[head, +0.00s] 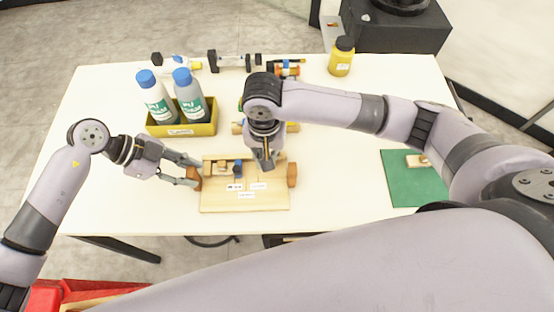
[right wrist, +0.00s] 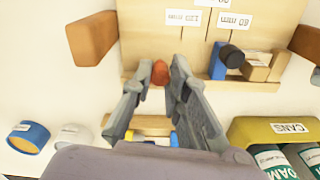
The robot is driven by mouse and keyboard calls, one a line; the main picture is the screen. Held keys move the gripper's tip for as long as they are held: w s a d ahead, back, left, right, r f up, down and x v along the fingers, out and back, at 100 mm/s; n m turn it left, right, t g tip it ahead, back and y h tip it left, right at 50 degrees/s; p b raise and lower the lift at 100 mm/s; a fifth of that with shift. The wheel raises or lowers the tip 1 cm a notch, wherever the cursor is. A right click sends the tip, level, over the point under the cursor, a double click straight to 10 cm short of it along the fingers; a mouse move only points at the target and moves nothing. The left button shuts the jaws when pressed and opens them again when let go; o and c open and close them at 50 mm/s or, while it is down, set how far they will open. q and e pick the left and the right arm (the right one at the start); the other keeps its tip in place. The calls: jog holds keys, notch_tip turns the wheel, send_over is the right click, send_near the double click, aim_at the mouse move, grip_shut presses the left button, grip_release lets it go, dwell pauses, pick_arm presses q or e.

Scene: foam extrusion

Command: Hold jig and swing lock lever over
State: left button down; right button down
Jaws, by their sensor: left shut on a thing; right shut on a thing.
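The wooden jig (head: 245,200) lies flat near the table's front edge, with white labels and a brown block at each side. My left gripper (head: 196,174) is shut on the left brown block (head: 194,184). My right gripper (head: 267,164) is over the jig's back edge; it also shows in the right wrist view (right wrist: 160,75). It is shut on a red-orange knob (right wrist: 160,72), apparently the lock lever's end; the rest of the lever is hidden. A blue piece with a black knob (right wrist: 231,56) and a small wooden block (right wrist: 258,70) sit beside it on the jig.
A yellow bin (head: 182,129) labelled CANS holds two grey bottles with blue caps behind the jig. A yellow bottle (head: 341,60) and several tools stand at the back. A green mat (head: 400,185) with a small wooden piece lies right. The table between mat and jig is clear.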

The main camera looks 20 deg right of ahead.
jog(key=shift+f, duration=0.15)
jog(key=shift+w+a+m, duration=0.15)
jog(key=shift+m, duration=0.65)
jog(key=m, duration=0.2)
jog(key=w+m, duration=0.1)
jog(key=m, duration=0.1)
jog(key=shift+w+a+f, duration=0.1)
jog(key=shift+w+a, duration=0.05)
jog(key=shift+a, duration=0.05)
jog(key=c, duration=2)
grip_release()
jog(key=shift+w+d+m, duration=0.1)
jog(key=shift+w+m, duration=0.1)
jog(key=shift+m, duration=0.4)
jog(key=o, duration=0.5)
jog(key=shift+o, duration=0.2)
notch_tip(320, 180, up, 12)
jog(key=shift+r, duration=0.2)
